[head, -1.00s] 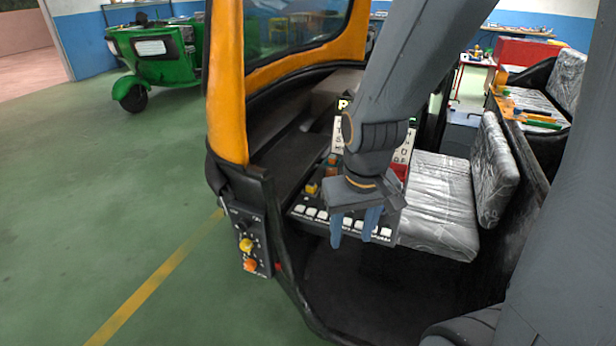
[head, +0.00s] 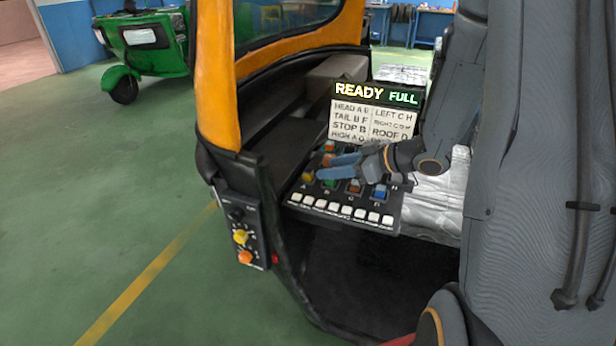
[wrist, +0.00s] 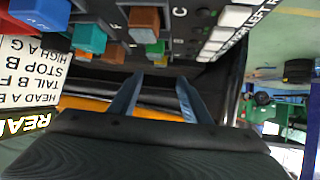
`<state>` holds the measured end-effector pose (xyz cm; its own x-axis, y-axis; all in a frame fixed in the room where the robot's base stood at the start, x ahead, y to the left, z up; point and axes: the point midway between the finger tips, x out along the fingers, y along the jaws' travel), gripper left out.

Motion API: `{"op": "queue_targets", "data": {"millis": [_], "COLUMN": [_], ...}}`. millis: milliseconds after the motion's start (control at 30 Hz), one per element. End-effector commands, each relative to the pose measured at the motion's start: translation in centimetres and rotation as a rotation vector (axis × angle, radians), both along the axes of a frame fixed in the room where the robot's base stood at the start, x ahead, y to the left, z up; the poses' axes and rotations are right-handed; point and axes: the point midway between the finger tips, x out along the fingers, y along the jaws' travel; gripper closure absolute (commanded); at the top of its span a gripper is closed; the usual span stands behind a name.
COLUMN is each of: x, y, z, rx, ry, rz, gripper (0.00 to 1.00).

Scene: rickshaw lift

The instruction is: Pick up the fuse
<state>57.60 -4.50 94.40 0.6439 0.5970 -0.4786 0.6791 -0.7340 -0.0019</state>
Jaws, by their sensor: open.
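Several coloured block-shaped fuses sit in the dark panel inside the rickshaw. In the head view I see a yellow fuse (head: 307,177), a green fuse (head: 329,184), an orange-brown fuse (head: 355,186) and a blue fuse (head: 380,192). The wrist view shows an orange-brown fuse (wrist: 145,22), a teal fuse (wrist: 88,38) and a blue fuse (wrist: 42,12). My gripper (head: 326,168) is open over the panel, its fingers pointing left across the fuses. In the wrist view nothing shows between the fingers (wrist: 158,98). My gripper hides part of the back row.
A sign (head: 372,121) reading READY FULL stands behind the panel. White keys (head: 340,209) line its front edge. The yellow rickshaw post (head: 216,90) rises at left. A knob box (head: 243,233) hangs outside. A silver seat (head: 438,205) lies right; green floor is clear left.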

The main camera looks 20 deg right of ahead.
Motion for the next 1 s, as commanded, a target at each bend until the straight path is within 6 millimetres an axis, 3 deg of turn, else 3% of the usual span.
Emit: {"op": "queue_targets", "data": {"millis": [500,867,1000], "x": [3.9,4.6,4.6], "y": [3.8,4.3,4.3], "z": [-2.9,-3.4,-3.4], "rx": [-0.001,-0.002,-0.002], "ry": [0.001,0.0,0.0], "rz": [0.002,0.0,0.0], "gripper": [0.56,0.56,0.78]}}
